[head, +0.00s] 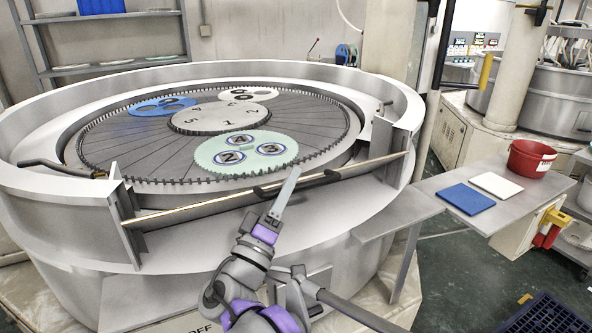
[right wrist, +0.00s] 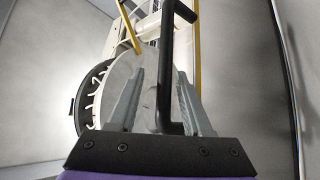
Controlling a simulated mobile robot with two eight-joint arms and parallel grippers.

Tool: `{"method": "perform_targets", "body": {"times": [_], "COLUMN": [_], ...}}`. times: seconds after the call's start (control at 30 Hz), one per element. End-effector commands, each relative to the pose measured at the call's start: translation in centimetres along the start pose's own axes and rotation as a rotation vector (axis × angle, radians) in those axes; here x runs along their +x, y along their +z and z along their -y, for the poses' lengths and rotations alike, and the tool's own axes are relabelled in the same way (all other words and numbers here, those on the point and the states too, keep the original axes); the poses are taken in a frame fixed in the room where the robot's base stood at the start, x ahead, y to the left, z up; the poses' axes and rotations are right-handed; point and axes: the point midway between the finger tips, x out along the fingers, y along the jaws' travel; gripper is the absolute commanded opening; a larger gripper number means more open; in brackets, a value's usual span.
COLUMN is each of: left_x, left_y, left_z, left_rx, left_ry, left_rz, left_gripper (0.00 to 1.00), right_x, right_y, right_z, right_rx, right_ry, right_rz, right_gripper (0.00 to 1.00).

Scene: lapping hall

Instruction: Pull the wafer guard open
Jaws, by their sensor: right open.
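The wafer guard (head: 200,208) is a long thin panel with a pale yellowish top edge. It spans the gap at the front of the round lapping machine, between two upright metal plates. Its black bar handle (head: 312,182) sits near the middle of that edge. My right gripper (head: 287,190) reaches up from below to the handle's left part. In the right wrist view the black handle (right wrist: 165,70) runs between the two grey fingers (right wrist: 157,100), which stand apart on either side of it. I cannot tell whether they touch it. My left gripper is not in view.
The machine's grey rim (head: 395,208) surrounds a toothed plate with a green carrier (head: 240,170), a blue one and a white one. A side shelf (head: 425,205) at the right holds a blue pad (head: 466,199), a white pad (head: 496,185) and a red bucket (head: 530,160).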

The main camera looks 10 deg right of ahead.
Motion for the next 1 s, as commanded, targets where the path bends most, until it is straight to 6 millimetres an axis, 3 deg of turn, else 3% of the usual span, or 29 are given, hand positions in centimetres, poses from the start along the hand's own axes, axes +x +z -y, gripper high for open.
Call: {"method": "perform_targets", "body": {"times": [0.1,0.3,0.8,1.0], "left_x": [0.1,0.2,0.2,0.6], "left_y": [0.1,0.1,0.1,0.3], "left_z": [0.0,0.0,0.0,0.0], "left_rx": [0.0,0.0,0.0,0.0], "left_ry": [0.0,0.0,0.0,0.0], "left_rz": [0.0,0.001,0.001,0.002], "left_gripper": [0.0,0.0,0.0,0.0], "right_x": [-2.6,-5.4,-6.4,-7.7], "right_y": [-0.1,-0.1,0.0,-0.1], "right_z": [0.0,0.0,0.0,0.5], "right_rx": [0.003,0.001,0.0,0.001], "right_ry": [-0.002,-0.001,0.001,-0.001], "right_rz": [-0.003,-0.002,0.0,-0.003], "right_gripper": [0.5,0.5,0.5,0.5]}}
